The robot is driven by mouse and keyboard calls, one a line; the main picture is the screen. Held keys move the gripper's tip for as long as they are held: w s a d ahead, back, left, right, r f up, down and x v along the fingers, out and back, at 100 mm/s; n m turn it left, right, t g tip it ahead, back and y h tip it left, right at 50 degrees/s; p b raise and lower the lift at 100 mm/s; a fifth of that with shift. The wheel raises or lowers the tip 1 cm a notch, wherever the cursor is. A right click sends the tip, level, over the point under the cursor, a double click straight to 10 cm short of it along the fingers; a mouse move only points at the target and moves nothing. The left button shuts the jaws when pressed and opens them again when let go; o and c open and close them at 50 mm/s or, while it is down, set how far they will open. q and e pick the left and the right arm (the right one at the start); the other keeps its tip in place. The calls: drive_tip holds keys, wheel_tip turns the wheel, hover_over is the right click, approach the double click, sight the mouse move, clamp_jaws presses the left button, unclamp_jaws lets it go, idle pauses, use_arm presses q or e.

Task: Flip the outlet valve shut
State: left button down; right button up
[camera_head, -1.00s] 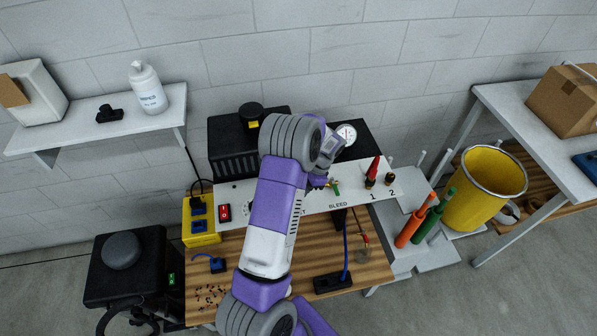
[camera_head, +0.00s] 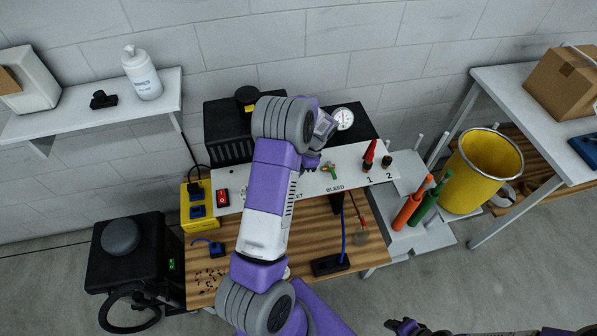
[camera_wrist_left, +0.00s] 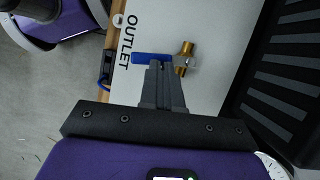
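The outlet valve (camera_wrist_left: 184,58) shows in the left wrist view, with a brass body and a blue lever handle (camera_wrist_left: 152,58). The handle points left in that view, towards the OUTLET lettering (camera_wrist_left: 126,42) on the pale panel (camera_wrist_left: 205,25). My left gripper (camera_wrist_left: 164,66) has its fingers together, with the tips at the handle beside the brass body. Whether they touch it I cannot tell. In the head view my left arm hides the outlet valve and the gripper's fingertips. My right gripper (camera_head: 405,326) shows partly at the bottom edge, away from the panel.
On the panel are a red switch (camera_head: 222,197), a green-handled valve (camera_head: 329,171) near BLEED, and red (camera_head: 370,153) and black fittings. A pressure gauge (camera_head: 343,118) stands behind. Orange and green handles (camera_head: 407,207) and a yellow bin (camera_head: 482,172) are to the right.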

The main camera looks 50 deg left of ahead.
use_arm(q)
drive_tip(key=shift+r, duration=0.1)
drive_tip(key=p+v, duration=0.6)
drive_tip(key=v, duration=0.3)
drive_tip(key=shift+w+r+p, duration=0.2)
drive_tip(key=shift+r+p, duration=0.2)
drive_tip(key=shift+s+a, duration=0.1)
